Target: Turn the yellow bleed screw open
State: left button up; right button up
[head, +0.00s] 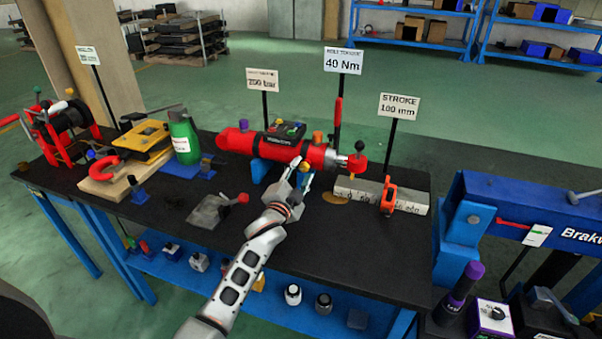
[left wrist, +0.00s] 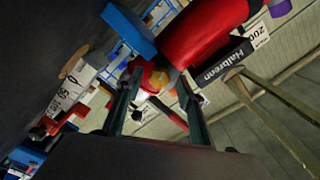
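The red hydraulic cylinder (head: 237,141) lies across blue supports on the black bench. The small yellow bleed screw (head: 304,168) is at the front of its right end. My left gripper (head: 301,176) is at that end, just below and in front of the screw. In the left wrist view, the yellow screw (left wrist: 156,81) shows between the two fingertips of my left gripper (left wrist: 160,78), beside the red cylinder (left wrist: 205,30). The fingers are spread with gaps around the screw; I see no clear contact. My right gripper is out of view.
A grey stroke scale (head: 362,194) with an orange slider (head: 390,198) stands right of the cylinder. A red-knobbed lever (head: 240,199) on a grey plate lies front left. A green bottle (head: 184,137) stands farther left. The bench front right is clear.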

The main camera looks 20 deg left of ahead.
pick_arm(q)
jog(key=shift+s+f, duration=0.1)
jog(key=shift+s, duration=0.4)
jog(key=s, duration=1.1)
jog(key=shift+a, duration=0.2)
